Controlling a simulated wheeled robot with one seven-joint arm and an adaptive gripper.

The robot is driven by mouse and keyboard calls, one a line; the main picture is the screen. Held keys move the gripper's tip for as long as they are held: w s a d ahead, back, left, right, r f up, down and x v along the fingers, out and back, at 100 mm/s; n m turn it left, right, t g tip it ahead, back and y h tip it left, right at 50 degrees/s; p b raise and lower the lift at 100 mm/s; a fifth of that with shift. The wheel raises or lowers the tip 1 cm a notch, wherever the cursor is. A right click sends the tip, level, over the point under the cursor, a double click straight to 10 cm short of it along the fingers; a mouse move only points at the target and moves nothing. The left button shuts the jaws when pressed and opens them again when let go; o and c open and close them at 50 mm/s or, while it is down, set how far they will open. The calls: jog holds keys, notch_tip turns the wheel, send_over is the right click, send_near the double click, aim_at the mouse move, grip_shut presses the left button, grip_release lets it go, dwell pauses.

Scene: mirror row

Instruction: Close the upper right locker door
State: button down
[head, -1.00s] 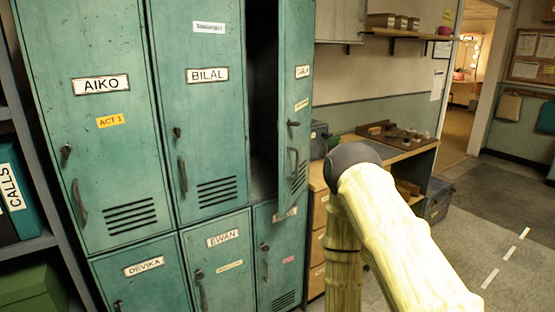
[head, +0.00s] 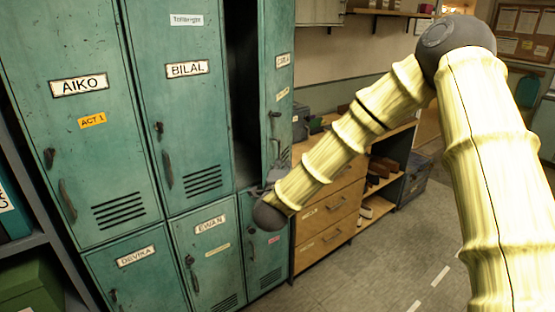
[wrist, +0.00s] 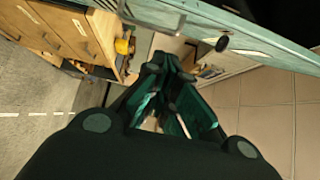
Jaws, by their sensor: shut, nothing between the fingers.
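The upper right locker door (head: 279,75) is teal with a white name label and stands open, swung out toward me. The dark inside of its locker (head: 242,95) shows to its left. In the wrist view the door (wrist: 262,40) crosses the top as a slanted teal band, with a dark lock knob near its edge. My gripper (wrist: 172,66) is shut and empty, its dark fingertips just below the door in that picture. I cannot tell whether they touch it. In the head view the fingertips are mostly hidden by my wrist, low in front of the door.
The neighbouring lockers labelled AIKO (head: 78,150) and BILAL (head: 185,125) are shut, as are the lower ones. A wooden drawer unit (head: 330,215) stands right of the lockers, close behind my forearm. Grey floor (head: 375,270) is clear at the lower right.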

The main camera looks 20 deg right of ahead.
jog(key=w+d+p, duration=0.1)
jog(key=w+p, duration=0.4)
jog(key=w, duration=0.6)
jog(key=shift+p, duration=0.3)
jog(key=shift+a+f, duration=0.1)
jog(key=shift+a, duration=0.05)
